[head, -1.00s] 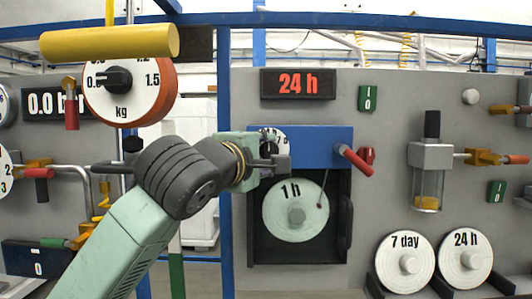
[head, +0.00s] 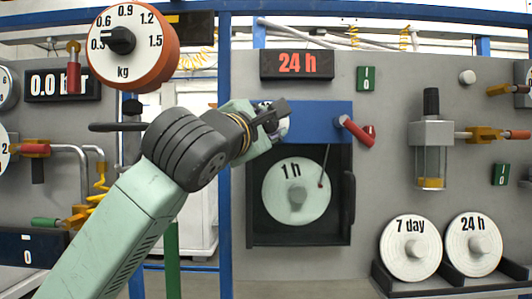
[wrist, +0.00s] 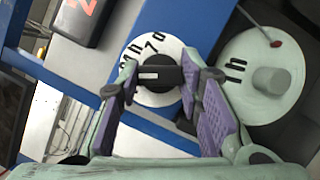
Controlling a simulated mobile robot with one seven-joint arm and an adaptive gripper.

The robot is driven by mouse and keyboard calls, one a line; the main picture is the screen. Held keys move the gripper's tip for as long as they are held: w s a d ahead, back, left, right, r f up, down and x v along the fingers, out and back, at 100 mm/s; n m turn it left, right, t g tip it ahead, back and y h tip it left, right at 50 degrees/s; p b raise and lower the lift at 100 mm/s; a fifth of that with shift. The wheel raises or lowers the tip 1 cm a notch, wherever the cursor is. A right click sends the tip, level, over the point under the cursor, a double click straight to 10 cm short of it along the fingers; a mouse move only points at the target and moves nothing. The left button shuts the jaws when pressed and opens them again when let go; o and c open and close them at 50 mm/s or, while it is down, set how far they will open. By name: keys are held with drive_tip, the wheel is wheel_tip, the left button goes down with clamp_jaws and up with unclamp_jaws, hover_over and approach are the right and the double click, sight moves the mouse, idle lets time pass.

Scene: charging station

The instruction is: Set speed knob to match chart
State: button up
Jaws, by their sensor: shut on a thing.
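The speed knob is a black bar knob (wrist: 160,77) on a white dial (wrist: 148,50) in the blue header (head: 318,120) of the chart recorder. Part of the dial's lettering shows in the wrist view, including "h" and "7d". My gripper (wrist: 160,68) has its purple-padded fingers on either side of the knob and is shut on it. In the head view my gripper (head: 268,118) covers most of the dial. The mounted chart (head: 296,192) is a pale green disc marked "1 h", below the header; it also shows in the wrist view (wrist: 240,75).
A display (head: 297,65) above the recorder reads "24 h". A red-handled lever (head: 355,130) sticks out at the header's right. Spare charts marked "7 day" (head: 411,262) and "24 h" (head: 473,258) stand at lower right. A kg scale (head: 125,45) hangs at upper left.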

drive_tip(key=n+t+b, duration=0.1)
drive_tip(key=n+b, duration=0.1)
drive_tip(key=b, duration=0.1)
drive_tip(key=f+n+y+b, duration=0.1)
drive_tip(key=n+b, duration=0.2)
drive_tip(key=b, duration=0.1)
drive_tip(key=shift+d+t, duration=0.15)
drive_tip(key=shift+t, duration=0.25)
drive_tip(key=n+b, duration=0.1)
drive_tip(key=n+y+b, duration=0.1)
drive_tip(key=n+b, duration=0.1)
drive_tip(key=shift+r+t, duration=0.3)
drive_tip(key=shift+t, duration=0.1)
drive_tip(key=shift+n+y, duration=0.3)
drive_tip(key=o, duration=0.9)
drive_tip(key=shift+r, duration=0.1)
drive_tip(key=shift+s, duration=0.1)
